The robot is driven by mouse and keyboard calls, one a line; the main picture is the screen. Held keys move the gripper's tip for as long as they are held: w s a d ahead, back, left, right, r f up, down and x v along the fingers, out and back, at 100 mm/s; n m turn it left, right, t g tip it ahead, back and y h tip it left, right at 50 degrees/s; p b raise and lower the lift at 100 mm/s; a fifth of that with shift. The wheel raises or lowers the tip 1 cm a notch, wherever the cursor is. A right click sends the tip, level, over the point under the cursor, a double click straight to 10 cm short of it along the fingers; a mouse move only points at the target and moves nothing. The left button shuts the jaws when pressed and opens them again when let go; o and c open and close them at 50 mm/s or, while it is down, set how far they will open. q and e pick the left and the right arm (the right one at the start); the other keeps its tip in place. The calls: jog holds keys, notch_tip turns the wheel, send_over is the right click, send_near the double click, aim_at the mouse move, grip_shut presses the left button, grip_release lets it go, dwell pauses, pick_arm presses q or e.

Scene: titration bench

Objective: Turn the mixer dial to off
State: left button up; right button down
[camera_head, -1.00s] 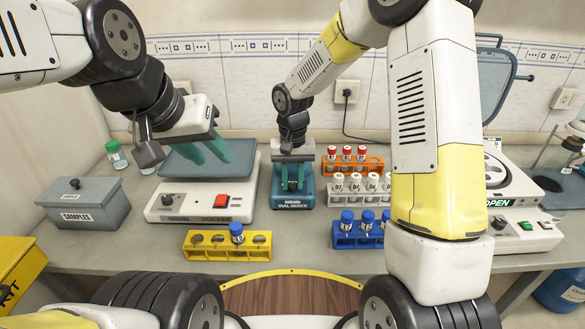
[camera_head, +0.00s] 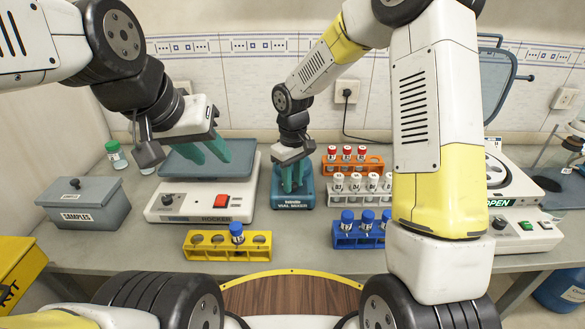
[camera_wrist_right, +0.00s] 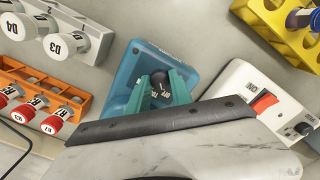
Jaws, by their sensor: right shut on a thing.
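The teal vial mixer (camera_head: 293,203) stands on the bench in the middle of the head view. It also shows in the right wrist view (camera_wrist_right: 126,70), with its black dial (camera_wrist_right: 159,77) between my right fingertips. My right gripper (camera_head: 292,186) comes down on the mixer from above and is shut on the dial. In the wrist view its teal fingers (camera_wrist_right: 160,92) lie on either side of the dial. White lettering shows by the dial, but its setting is hard to read. My left gripper (camera_head: 207,153) is open and empty above the rocker.
The rocker (camera_head: 212,209) stands left of the mixer, with a yellow rack (camera_head: 205,252) in front. Orange (camera_head: 370,164), white and blue (camera_head: 360,237) vial racks stand close on the right. A grey samples box (camera_head: 80,208) is at far left.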

aim_at(293, 184)
jog(key=shift+n, duration=0.4)
jog(key=c, duration=1.1)
grip_release()
jog(key=shift+c, duration=0.2)
jog(key=shift+r, duration=3.9)
jog(key=shift+r, duration=0.1)
jog(key=s+d+r+m+t, duration=0.3)
jog(key=s+d+r+m, duration=0.1)
jog(key=s+d+r, duration=0.5)
jog(key=s+d+r+m+t+y, duration=0.1)
jog(key=s+d+r+m, duration=0.1)
jog(key=s, duration=0.3)
jog(key=s+d+r+m+t+y, duration=0.1)
jog(key=s+d+r+m+t, duration=0.1)
jog(key=s, duration=0.4)
jog(key=shift+s+d+r+m, duration=0.2)
jog(key=shift+d+r+m, duration=0.1)
jog(key=shift+d+r, duration=0.25)
